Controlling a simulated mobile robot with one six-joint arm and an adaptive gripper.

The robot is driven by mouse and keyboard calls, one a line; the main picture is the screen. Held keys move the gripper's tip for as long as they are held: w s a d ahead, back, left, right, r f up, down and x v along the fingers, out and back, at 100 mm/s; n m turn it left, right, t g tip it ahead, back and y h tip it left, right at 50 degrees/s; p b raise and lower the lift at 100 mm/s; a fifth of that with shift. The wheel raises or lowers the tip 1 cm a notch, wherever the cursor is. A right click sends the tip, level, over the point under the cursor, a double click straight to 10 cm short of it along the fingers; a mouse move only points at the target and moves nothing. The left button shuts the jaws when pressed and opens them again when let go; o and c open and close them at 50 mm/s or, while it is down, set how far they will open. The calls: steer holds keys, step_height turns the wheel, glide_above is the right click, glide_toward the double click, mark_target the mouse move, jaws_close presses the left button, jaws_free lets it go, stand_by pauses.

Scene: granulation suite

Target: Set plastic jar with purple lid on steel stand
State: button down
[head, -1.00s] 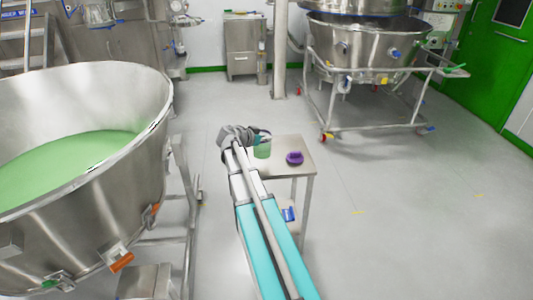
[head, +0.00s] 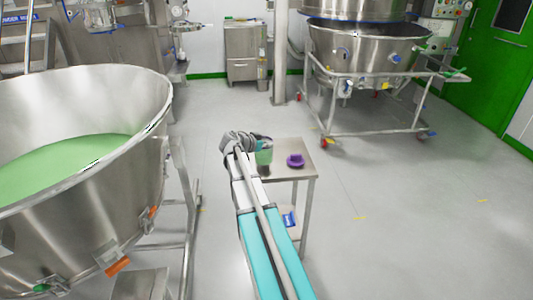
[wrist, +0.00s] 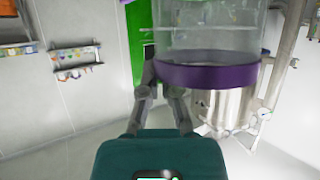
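The clear plastic jar (wrist: 210,30) with its purple lid (wrist: 208,76) fills the upper middle of the wrist view, close to my fingers, its lid towards the bottom of the picture. My gripper (wrist: 158,82) has its fingers at the left side of the lid; whether they touch or grip it is unclear. In the head view my gripper (head: 246,141) is over the left part of the steel stand (head: 304,174), partly hiding it. A separate purple object (head: 296,160) is on the stand top.
A large steel bowl (head: 120,195) holding green material stands at the left. A wheeled steel vessel (head: 360,55) stands at the back right. A steel cabinet (head: 243,52) is by the back wall. A blue item (head: 289,220) is low on the stand. The floor at right is clear.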

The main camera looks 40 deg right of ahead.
steer(key=shift+f+b, duration=0.8)
steer(key=shift+f, duration=0.3)
steer(key=c, duration=0.8)
jaws_free()
steer(key=p+v, duration=0.5)
steer(key=v, duration=0.7)
steer(key=shift+s, duration=0.1)
